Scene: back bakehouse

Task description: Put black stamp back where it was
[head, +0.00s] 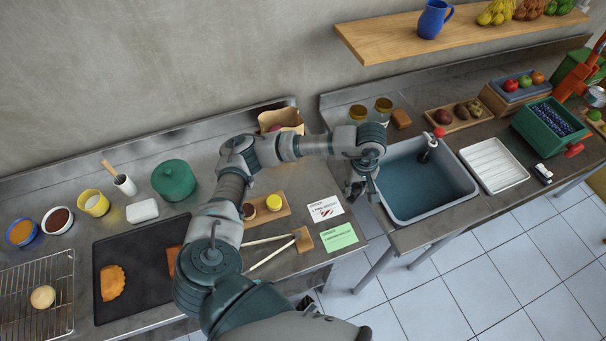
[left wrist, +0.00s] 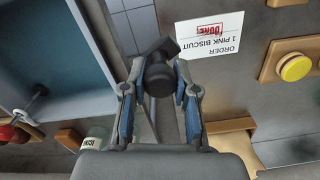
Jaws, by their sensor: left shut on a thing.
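My left gripper (head: 358,190) hangs over the gap between the two counters, left of the sink. In the left wrist view the left gripper (left wrist: 160,95) is shut on the black stamp (left wrist: 159,78), which sits between its fingers. The stamp can hardly be told from the dark gripper in the head view. A white order card (head: 325,208) lies on the left counter and bears a red mark. In the left wrist view the card (left wrist: 210,45) reads "1 pink biscuit" with a red "done" print. My right gripper does not show clearly.
A green card (head: 338,237) lies below the white one. The grey sink basin (head: 470,190) and a white ribbed tray (head: 494,165) are on the right counter. A small black-and-white item (head: 542,173) lies right of the tray.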

